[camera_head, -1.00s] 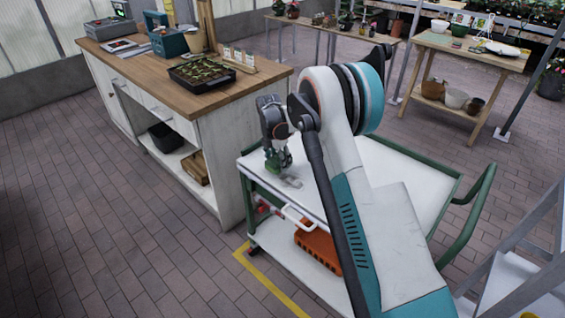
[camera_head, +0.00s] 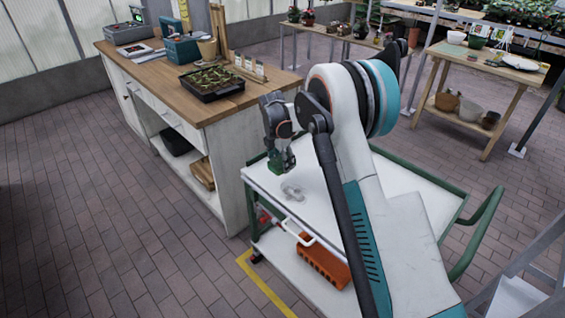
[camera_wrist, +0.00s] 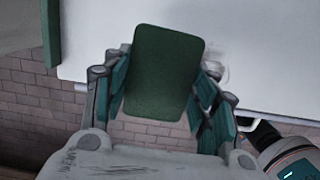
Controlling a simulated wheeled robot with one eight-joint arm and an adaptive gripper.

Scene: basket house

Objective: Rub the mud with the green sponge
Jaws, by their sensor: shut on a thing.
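My gripper (camera_head: 281,160) is shut on the green sponge (camera_head: 276,166), above the far-left end of the cart's white top. In the wrist view the sponge (camera_wrist: 165,72) is a dark green rounded block between the two fingers of my gripper (camera_wrist: 163,100). The mud is a pale grey smear (camera_head: 292,190) on the cart top, just in front of the sponge in the head view. In the wrist view part of the mud (camera_wrist: 216,68) shows right of the sponge; the rest is hidden. The sponge looks apart from the mud.
The cart (camera_head: 330,200) has green rails and an orange item (camera_head: 322,262) on its lower shelf. A wooden-topped cabinet (camera_head: 180,95) with a seedling tray (camera_head: 210,82) stands close behind it. A grey ladder-like frame (camera_head: 525,280) stands at right.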

